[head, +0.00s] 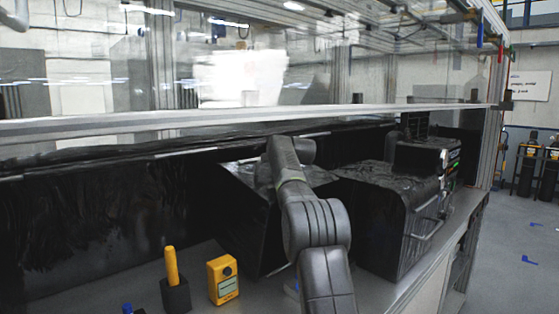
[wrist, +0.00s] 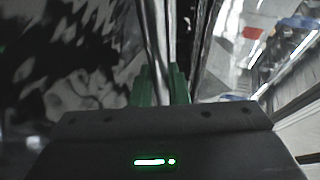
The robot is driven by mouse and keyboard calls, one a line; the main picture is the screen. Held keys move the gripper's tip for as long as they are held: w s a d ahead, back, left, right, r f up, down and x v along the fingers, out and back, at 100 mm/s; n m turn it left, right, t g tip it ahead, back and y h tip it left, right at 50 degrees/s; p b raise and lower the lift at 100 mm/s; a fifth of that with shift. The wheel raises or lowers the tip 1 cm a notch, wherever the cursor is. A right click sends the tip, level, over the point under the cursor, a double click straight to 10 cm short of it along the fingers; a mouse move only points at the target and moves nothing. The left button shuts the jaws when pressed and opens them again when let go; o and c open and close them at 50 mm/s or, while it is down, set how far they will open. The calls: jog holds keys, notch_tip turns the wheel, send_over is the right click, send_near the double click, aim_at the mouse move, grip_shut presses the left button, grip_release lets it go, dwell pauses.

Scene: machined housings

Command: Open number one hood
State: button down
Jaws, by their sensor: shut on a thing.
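Two black glossy hoods stand side by side on the bench in the head view, a middle one (head: 249,215) and a right one (head: 385,205) with a metal bar handle (head: 429,222) on its front side. I see no number on either. My arm crosses in front of the middle hood, and my gripper is hidden in the head view. In the wrist view the green fingers of my gripper (wrist: 160,86) are shut on a shiny metal bar, seemingly a hood handle (wrist: 156,42). A dark glossy surface fills the left of that view.
A yellow meter (head: 222,280) and a black holder (head: 175,294) with a yellow handheld tool (head: 171,266) stand on the bench to the left of my arm. A metal rail (head: 200,120) with clear panels runs above. Open floor (head: 515,265) lies at right.

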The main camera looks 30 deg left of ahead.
jog(key=c, duration=1.4)
grip_release()
jog(key=shift+d, duration=0.1)
jog(key=b+v, duration=0.5)
jog(key=v, duration=0.8)
jog(key=shift+s+d+r, duration=0.15)
jog(key=shift+s+d, duration=0.1)
jog(key=shift+d, duration=0.05)
jog(key=p+x, duration=0.5)
jog(key=x, duration=0.9)
jog(key=shift+s, duration=0.1)
jog(key=shift+d, duration=0.1)
